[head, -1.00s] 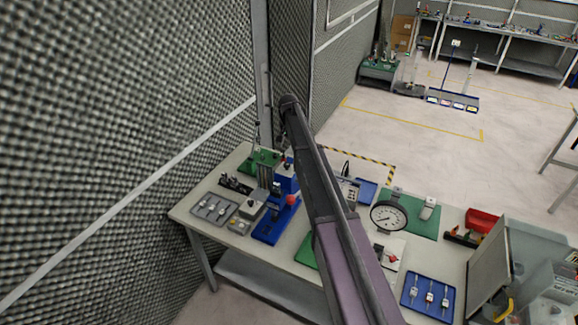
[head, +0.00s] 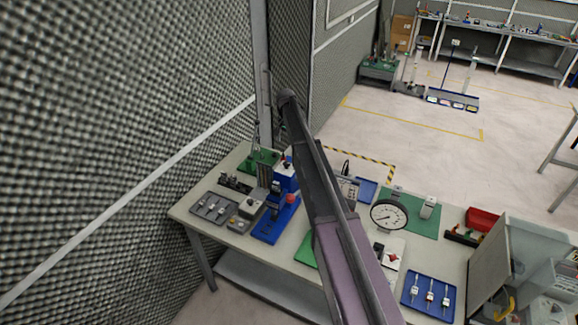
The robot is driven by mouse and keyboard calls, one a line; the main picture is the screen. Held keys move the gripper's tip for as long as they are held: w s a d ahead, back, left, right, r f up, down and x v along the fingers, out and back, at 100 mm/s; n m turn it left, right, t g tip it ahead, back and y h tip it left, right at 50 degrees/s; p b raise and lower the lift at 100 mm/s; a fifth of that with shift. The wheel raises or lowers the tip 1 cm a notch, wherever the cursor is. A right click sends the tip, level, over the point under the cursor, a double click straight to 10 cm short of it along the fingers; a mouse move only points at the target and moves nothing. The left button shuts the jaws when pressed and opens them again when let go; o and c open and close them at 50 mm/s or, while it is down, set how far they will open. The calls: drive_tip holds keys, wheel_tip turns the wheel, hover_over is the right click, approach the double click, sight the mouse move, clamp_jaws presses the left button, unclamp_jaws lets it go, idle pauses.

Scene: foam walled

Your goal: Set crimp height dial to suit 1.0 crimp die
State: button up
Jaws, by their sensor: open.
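A blue press-like device (head: 285,177) stands on a blue base (head: 266,231) on the left half of the bench, with a red knob (head: 290,199) at its front. It may be the crimp tool; a height dial and its marks are too small to make out. A round white gauge (head: 389,215) with a dark rim stands right of my arm. A grey tray (head: 197,203) at the left holds several small metal pieces; I cannot tell if they are dies. My arm rises across the middle of the view to a dark joint near the wall. My gripper is hidden behind it.
The bench (head: 236,258) stands beside a foam wall (head: 120,130). A blue tray (head: 410,303) with three tagged tools, a green mat (head: 424,230), a red bin (head: 482,219) and a grey panel (head: 489,268) lie to the right. Open floor (head: 400,140) is beyond.

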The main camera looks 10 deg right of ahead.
sight(287, 163)
drive_tip(key=shift+f+b, duration=6.3)
drive_tip(key=shift+f, duration=0.2)
